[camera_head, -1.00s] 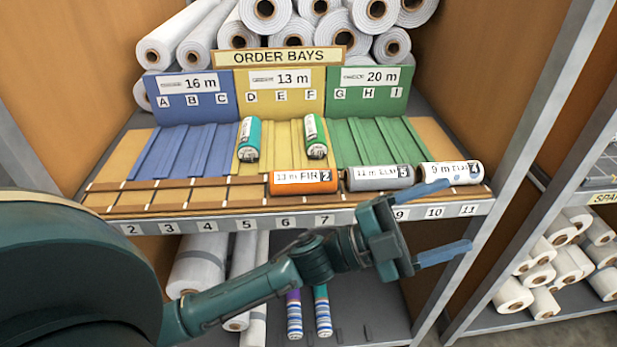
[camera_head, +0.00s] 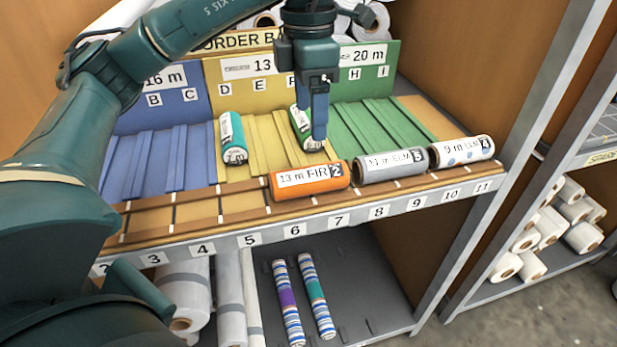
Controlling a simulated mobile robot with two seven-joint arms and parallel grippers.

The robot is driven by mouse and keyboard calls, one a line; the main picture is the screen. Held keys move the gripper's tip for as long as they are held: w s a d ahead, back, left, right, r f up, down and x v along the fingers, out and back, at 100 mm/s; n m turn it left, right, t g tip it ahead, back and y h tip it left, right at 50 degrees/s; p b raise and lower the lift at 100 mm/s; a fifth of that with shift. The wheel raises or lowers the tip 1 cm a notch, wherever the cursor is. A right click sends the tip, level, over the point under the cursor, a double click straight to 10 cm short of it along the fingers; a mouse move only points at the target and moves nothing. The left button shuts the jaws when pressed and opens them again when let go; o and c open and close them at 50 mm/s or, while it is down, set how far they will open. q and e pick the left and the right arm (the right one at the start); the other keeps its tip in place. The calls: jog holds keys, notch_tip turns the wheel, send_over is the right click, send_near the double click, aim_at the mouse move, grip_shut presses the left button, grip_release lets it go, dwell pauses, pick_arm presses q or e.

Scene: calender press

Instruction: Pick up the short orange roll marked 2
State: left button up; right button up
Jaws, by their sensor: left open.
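The short orange roll marked 2 (camera_head: 308,181) lies on its side on the front ledge of the shelf, above slot numbers 6 and 7. Its label reads "13 m FIR". My left gripper (camera_head: 319,130) points down from above, behind and slightly right of the orange roll's middle. It is open and apart from the roll, with its fingers lined up in this view so that the gap hardly shows. It partly covers a green roll (camera_head: 300,122) in the yellow bay. My right gripper is not in view.
A grey roll marked 5 (camera_head: 391,165) lies close to the orange roll's right end, then a white spotted roll marked 4 (camera_head: 461,151). A teal roll (camera_head: 232,138) lies in the yellow bay. The ledge left of the orange roll (camera_head: 190,211) is free.

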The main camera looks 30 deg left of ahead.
pick_arm(q)
jog(key=b, duration=0.1)
send_over(311, 169)
jog(key=f, duration=0.7)
jog(key=shift+s+a, duration=0.2)
jog(key=shift+a, duration=0.05)
jog(key=shift+w+d+f, duration=0.1)
jog(key=shift+w+f, duration=0.05)
jog(key=shift+f, duration=1.3)
jog(key=shift+w+d+f, duration=0.1)
jog(key=shift+f, duration=1.3)
jog(key=shift+c, duration=0.4)
jog(key=c, duration=1)
